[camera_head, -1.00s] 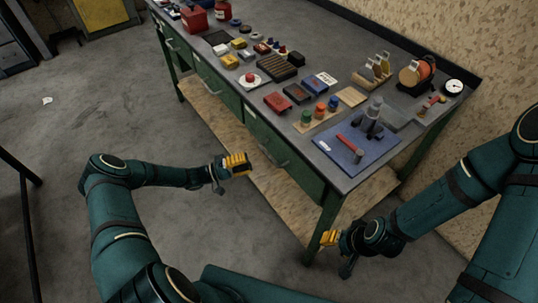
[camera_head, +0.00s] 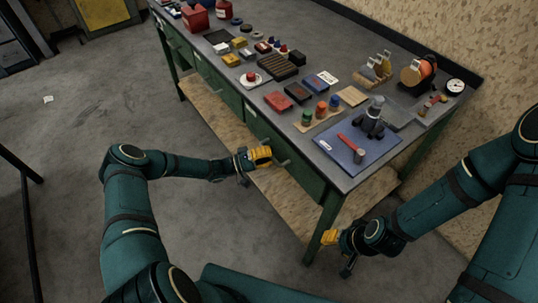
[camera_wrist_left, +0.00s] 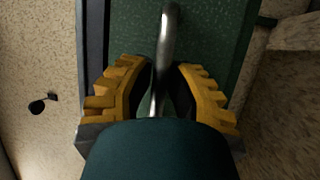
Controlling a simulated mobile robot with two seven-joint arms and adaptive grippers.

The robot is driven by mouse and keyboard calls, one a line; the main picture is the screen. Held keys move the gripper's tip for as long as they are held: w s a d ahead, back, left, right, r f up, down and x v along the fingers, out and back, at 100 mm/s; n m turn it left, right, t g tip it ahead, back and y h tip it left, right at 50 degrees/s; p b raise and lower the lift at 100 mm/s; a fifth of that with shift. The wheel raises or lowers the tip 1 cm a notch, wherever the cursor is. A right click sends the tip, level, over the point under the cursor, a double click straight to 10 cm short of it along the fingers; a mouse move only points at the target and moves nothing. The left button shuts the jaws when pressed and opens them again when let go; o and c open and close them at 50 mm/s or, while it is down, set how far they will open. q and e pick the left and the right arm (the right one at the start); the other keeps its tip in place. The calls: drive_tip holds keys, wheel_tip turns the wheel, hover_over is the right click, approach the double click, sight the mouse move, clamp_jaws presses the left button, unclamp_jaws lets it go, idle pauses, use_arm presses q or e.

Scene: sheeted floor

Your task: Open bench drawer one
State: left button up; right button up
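The green workbench (camera_head: 330,160) runs from top left to lower right in the head view. Its nearest green drawer front (camera_head: 300,172) sits under the top and looks flush. My left gripper (camera_head: 262,156) is at that front, partly covering it. In the left wrist view a metal bar handle (camera_wrist_left: 168,35) on a green front passes between the yellow fingers of my left gripper (camera_wrist_left: 164,85). A narrow gap shows beside the bar, so the fingers look open around it. My right gripper (camera_head: 330,237) is by the near bench leg, small and away from the drawers; its opening is unclear.
A lower wooden shelf (camera_head: 225,120) runs beneath.

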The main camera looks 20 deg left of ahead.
use_arm(q)
drive_tip(key=shift+s+a, duration=0.1)
clamp_jaws()
drive_tip(key=s+a, duration=0.9)
drive_tip(key=s, duration=0.2)
drive_tip(key=s+a+p, duration=0.1)
drive_tip(key=s+a, duration=0.8)
drive_tip(key=s, duration=0.3)
drive_tip(key=shift+p, duration=0.3)
drive_tip(key=o, duration=0.7)
unclamp_jaws()
